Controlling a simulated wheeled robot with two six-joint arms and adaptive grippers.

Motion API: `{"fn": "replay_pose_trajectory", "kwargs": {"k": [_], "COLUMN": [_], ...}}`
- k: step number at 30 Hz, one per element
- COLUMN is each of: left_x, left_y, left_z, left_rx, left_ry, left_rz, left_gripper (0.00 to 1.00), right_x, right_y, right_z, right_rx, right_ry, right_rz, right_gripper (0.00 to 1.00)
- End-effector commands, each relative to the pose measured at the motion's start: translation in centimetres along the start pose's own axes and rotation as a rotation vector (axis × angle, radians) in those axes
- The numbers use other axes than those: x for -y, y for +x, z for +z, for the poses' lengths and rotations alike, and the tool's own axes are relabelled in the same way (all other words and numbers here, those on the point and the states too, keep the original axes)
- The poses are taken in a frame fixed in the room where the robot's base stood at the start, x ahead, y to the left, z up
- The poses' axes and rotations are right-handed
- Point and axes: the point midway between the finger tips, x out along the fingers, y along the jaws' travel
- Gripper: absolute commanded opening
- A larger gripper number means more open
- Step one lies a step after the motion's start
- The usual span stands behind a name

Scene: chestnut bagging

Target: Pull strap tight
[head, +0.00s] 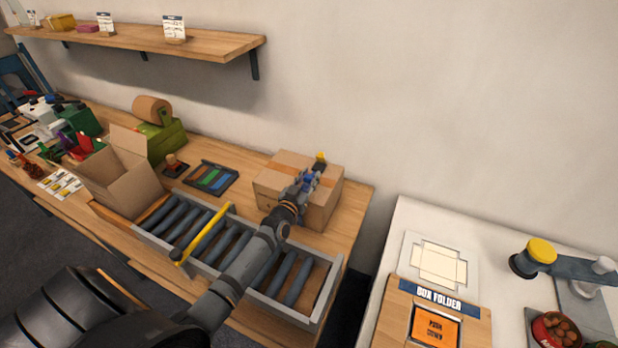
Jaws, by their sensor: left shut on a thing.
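A closed cardboard box (268,184) sits at the right end of the wooden bench. An orange-brown band (285,168) runs across its top; I cannot tell whether it is a strap or tape. My left gripper (316,174) is over the top of the box, at the end of my arm, and is shut. A small yellow-topped dark piece (320,157) shows at its fingertips and seems to be what it holds. The fingers hide the contact and part of the box top. No loose strap end is clear. My right gripper is not in view.
A roller conveyor (321,306) with a yellow bar (203,237) across it lies in front of the box. An open carton (112,180), a green tape dispenser (163,140) and a dark tray (211,179) stand left. A white table (505,238) is right, beyond a gap.

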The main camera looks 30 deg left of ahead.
Motion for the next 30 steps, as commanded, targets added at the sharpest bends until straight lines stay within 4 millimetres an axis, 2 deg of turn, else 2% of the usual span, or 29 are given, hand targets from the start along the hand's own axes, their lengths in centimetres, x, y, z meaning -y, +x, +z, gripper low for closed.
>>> {"fn": "replay_pose_trajectory", "kwargs": {"k": [3, 10, 19, 29, 30], "left_x": [0.0, 0.0, 0.0, 0.0, 0.0], "left_y": [0.0, -0.1, -4.4, -4.8, -4.8], "left_z": [0.0, 0.0, -0.1, 0.0, 0.0], "left_rx": [0.000, 0.001, 0.005, 0.000, 0.000], "left_ry": [0.000, 0.000, 0.001, -0.001, -0.001], "left_rz": [0.000, 0.000, 0.000, 0.000, 0.000], "left_gripper": [0.00, 0.00, 0.00, 0.00, 0.32], "right_x": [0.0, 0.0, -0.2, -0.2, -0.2], "right_y": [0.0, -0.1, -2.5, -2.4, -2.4], "right_z": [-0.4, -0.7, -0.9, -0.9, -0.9], "right_rx": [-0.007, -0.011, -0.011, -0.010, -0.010], "right_ry": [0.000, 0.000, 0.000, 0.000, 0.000], "right_rz": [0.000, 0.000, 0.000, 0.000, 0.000], "right_gripper": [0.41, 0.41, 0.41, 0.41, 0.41]}}
